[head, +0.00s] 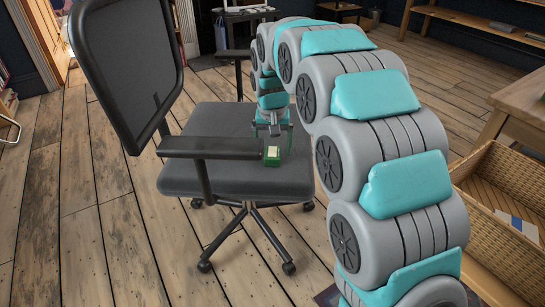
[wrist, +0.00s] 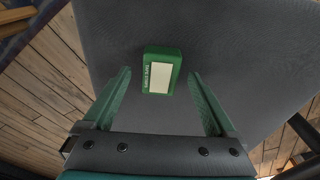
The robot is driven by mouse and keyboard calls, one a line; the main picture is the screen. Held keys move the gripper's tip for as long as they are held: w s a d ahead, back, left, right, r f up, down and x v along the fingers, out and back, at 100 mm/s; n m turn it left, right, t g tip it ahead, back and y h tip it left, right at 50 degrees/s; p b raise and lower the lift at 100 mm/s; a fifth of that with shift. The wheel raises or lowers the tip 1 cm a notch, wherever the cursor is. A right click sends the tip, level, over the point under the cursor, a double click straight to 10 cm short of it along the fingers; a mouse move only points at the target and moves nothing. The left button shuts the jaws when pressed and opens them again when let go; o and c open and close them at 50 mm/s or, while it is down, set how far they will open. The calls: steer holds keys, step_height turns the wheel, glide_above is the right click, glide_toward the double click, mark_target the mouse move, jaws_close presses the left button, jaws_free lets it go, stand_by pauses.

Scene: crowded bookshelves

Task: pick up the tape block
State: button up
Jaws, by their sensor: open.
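The tape block (head: 272,155) is a small green block with a pale top panel. It lies on the dark seat (head: 185,180) of an office chair. In the wrist view the tape block (wrist: 162,71) sits on the grey seat (wrist: 235,45), ahead of my fingers and roughly centred between their lines. My gripper (head: 272,132) is just above the seat, close to the block. In the wrist view my gripper (wrist: 163,88) is open, its two green fingers wide apart with nothing held. The block's underside is hidden.
The chair's armrest (head: 210,147) runs just left of the block, and its tall backrest (head: 125,70) stands at the left. A wicker basket (head: 490,238) and a wooden table (head: 505,105) are at the right. Bare wooden floor (head: 75,220) surrounds the chair.

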steer(key=shift+f, duration=0.25)
jaws_close()
stand_by(0.6)
